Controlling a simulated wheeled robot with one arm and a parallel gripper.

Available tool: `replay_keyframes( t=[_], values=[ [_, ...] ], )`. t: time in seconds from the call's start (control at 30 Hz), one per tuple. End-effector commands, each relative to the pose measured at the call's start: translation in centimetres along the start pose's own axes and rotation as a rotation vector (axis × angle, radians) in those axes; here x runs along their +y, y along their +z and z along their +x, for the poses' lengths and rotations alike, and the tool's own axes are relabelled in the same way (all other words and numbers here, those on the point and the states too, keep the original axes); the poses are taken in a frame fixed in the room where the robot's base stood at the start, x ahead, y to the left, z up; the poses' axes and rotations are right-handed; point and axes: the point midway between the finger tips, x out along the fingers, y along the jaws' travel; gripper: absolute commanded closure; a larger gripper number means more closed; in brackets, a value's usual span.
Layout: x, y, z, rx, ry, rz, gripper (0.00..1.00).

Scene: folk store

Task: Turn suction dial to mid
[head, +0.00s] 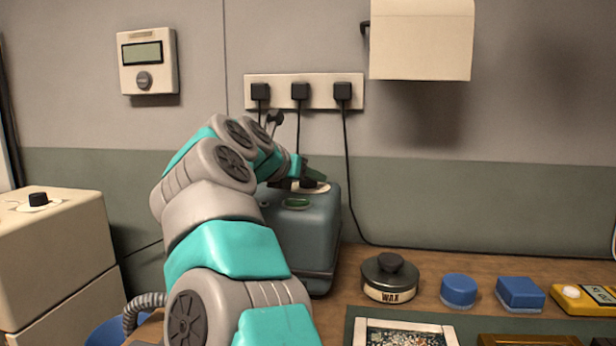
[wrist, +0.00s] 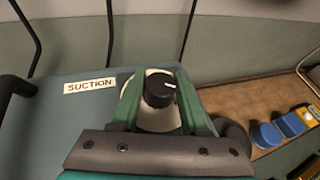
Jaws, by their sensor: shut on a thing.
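The suction dial (wrist: 158,92) is a round black knob with a white pointer mark on a pale round plate. It sits on top of a blue-grey box beside a white label (wrist: 90,86) reading SUCTION. The pointer points to the right in the wrist view. In the head view the box (head: 318,240) stands behind my arm, and the dial (head: 308,184) is partly hidden by my gripper. My gripper (wrist: 160,95) has its green fingers on the left and right of the dial, shut on it. Scale marks around the dial cannot be made out.
A cream machine (head: 55,245) with a black knob stands at the left. A wax tin (head: 390,279), blue pieces (head: 458,290) and a yellow device (head: 585,299) lie on the bench at right. Plugs and cables (head: 345,150) hang behind the box.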

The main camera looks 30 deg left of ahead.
Motion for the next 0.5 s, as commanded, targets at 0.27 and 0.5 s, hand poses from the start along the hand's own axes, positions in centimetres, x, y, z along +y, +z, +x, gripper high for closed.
replay_keyframes(
  t=[0.27,0.5],
  values=[
    [0.03,0.02,-0.04,-0.001,0.007,-0.002,1.00],
    [0.01,-0.11,0.01,-0.001,0.042,-0.017,1.00]
  ],
)
